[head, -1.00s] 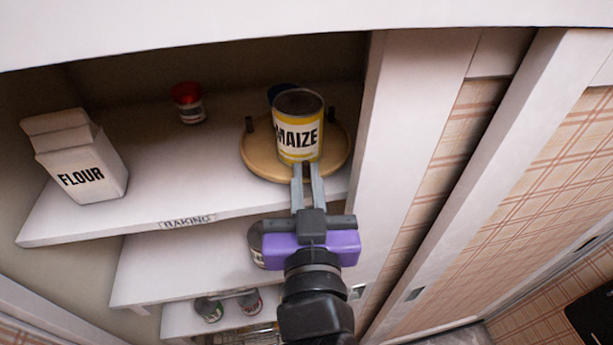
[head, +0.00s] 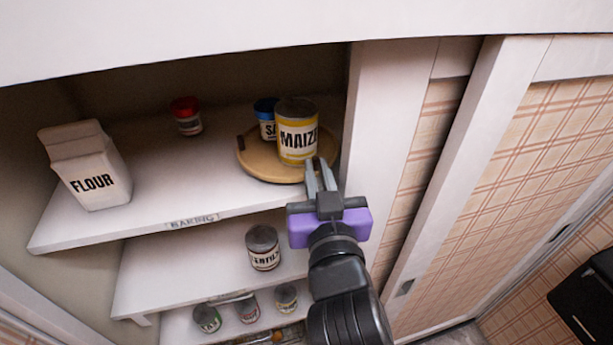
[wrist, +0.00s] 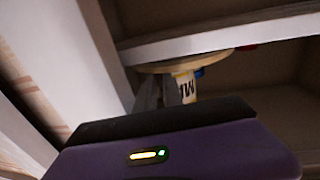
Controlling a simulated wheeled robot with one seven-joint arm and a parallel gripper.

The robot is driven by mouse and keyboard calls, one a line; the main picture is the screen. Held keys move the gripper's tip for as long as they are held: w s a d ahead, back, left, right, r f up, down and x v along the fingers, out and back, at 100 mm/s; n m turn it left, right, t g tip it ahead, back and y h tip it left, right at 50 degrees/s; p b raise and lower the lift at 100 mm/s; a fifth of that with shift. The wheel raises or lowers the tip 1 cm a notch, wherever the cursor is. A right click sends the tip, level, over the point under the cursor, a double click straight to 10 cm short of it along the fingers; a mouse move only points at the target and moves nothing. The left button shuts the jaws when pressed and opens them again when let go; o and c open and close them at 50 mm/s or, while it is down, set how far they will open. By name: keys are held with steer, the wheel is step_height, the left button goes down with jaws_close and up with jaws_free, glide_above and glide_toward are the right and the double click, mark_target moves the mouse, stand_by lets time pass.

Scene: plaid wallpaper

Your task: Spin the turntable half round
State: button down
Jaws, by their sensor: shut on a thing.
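The turntable (head: 262,169) is a round tan disc on the top cupboard shelf, with a dark peg (head: 241,143) at its left rim. A yellow-and-white maize can (head: 297,140) stands upright on it, with a blue-lidded can (head: 266,112) behind and to the left. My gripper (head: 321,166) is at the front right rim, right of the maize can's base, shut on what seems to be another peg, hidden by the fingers. The wrist view shows the turntable (wrist: 190,64), part of the maize can (wrist: 184,88) and my fingers (wrist: 158,95).
A flour carton (head: 92,182) and a red-lidded jar (head: 187,117) stand left on the same shelf. A white upright (head: 375,125) rises close to the turntable's right. Lower shelves hold a lentils can (head: 263,250) and several small cans.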

steer(key=c, duration=1.5)
jaws_free()
